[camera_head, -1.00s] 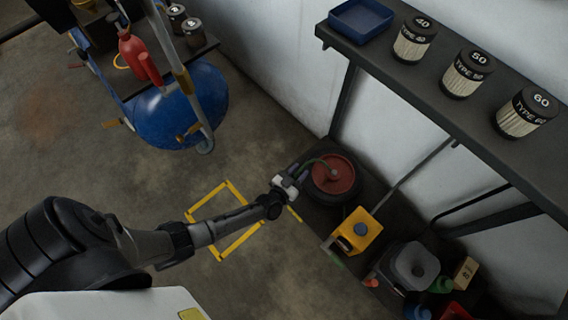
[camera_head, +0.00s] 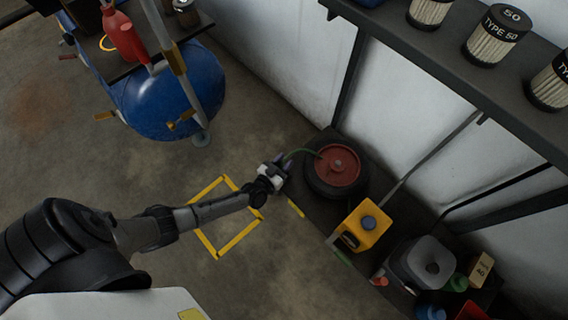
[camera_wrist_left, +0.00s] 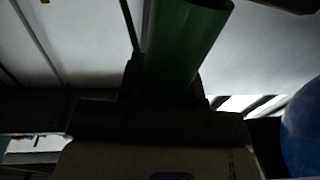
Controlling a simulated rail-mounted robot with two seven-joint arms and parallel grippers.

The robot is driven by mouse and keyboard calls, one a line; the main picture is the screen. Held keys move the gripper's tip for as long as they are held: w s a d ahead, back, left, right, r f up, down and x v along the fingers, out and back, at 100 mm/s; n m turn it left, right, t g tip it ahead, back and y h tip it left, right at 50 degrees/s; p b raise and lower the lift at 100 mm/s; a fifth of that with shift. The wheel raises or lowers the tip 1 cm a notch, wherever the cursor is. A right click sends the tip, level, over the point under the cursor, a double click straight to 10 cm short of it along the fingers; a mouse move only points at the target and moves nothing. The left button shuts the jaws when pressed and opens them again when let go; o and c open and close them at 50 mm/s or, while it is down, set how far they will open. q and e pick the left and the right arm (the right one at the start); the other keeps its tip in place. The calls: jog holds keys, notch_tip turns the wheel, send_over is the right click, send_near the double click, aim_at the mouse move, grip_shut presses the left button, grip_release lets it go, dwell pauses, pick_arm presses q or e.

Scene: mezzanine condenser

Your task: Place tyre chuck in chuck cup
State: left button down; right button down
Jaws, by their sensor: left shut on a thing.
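My left gripper (camera_head: 284,165) is low, just left of a black wheel with a red hub (camera_head: 340,165). It is shut on a green cylindrical thing (camera_wrist_left: 187,45), which I take to be the tyre chuck. In the left wrist view this stands up between the fingers. In the head view a thin green curved line (camera_head: 300,152) runs from the gripper to over the wheel. I cannot tell whether it touches the hub. I cannot make out the chuck cup. My right gripper is not in view.
A yellow can (camera_head: 364,226) and a grey container (camera_head: 424,262) stand right of the wheel on a low dark shelf. A blue compressor tank (camera_head: 170,92) is at upper left. Filters (camera_head: 496,35) stand on the upper shelf. The floor around a yellow marked square (camera_head: 238,237) is clear.

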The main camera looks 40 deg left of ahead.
pick_arm(q)
jog(key=shift+w+f, duration=0.1)
jog(key=shift+f, duration=0.05)
jog(key=shift+f, duration=0.1)
jog(key=c, duration=0.8)
grip_release()
jog(key=shift+f, duration=0.1)
